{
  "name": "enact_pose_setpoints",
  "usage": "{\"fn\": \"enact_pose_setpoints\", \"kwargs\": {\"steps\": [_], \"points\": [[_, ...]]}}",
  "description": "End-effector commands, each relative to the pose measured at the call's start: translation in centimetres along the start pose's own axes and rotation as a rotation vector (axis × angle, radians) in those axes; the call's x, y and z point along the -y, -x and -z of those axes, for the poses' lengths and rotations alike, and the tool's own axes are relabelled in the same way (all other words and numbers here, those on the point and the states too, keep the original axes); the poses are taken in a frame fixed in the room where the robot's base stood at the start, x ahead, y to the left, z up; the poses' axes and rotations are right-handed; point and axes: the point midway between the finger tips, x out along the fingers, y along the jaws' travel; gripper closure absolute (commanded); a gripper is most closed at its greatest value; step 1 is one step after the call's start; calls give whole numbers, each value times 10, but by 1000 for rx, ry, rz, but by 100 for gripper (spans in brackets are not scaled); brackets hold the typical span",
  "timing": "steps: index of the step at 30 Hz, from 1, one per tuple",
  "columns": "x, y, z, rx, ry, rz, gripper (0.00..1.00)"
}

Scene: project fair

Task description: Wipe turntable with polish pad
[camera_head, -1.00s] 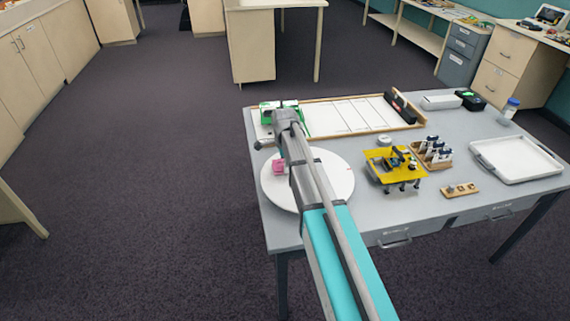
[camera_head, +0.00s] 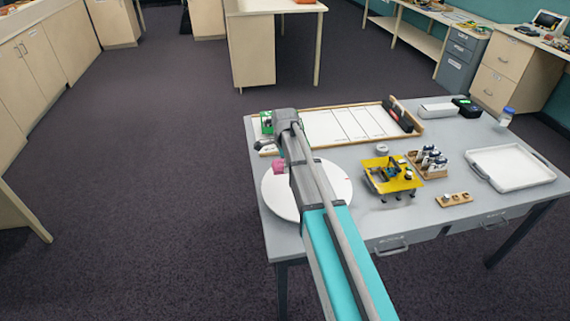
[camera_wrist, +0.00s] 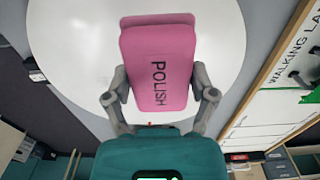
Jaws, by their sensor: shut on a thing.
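The turntable (camera_head: 331,190) is a round white disc on the left part of the grey table, partly hidden behind my arm in the head view. It also fills the upper middle of the wrist view (camera_wrist: 85,60). The polish pad (camera_wrist: 160,62) is a pink block marked POLISH. My gripper (camera_wrist: 160,92) is shut on it, one finger on each side. In the head view a bit of the pink pad (camera_head: 279,167) shows left of my arm, over the turntable's far left part. I cannot tell whether the pad touches the disc.
Behind the turntable lies a wood-framed white board (camera_head: 350,125). To the right stand a yellow platform (camera_head: 392,178), a wooden rack of small items (camera_head: 429,163), a small wooden block (camera_head: 454,199) and a white tray (camera_head: 512,166). The front right tabletop is partly clear.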

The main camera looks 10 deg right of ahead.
Motion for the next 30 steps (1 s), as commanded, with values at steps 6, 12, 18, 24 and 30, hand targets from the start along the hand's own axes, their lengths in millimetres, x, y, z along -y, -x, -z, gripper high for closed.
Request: {"fn": "enact_pose_setpoints", "kwargs": {"steps": [6,12,18,24,30], "points": [[0,3,0,0,0,0,65],[0,16,0,0,0,0,65],[0,28,0,0,0,0,65],[0,30,0,0,0,0,65],[0,30,0,0,0,0,65]]}}
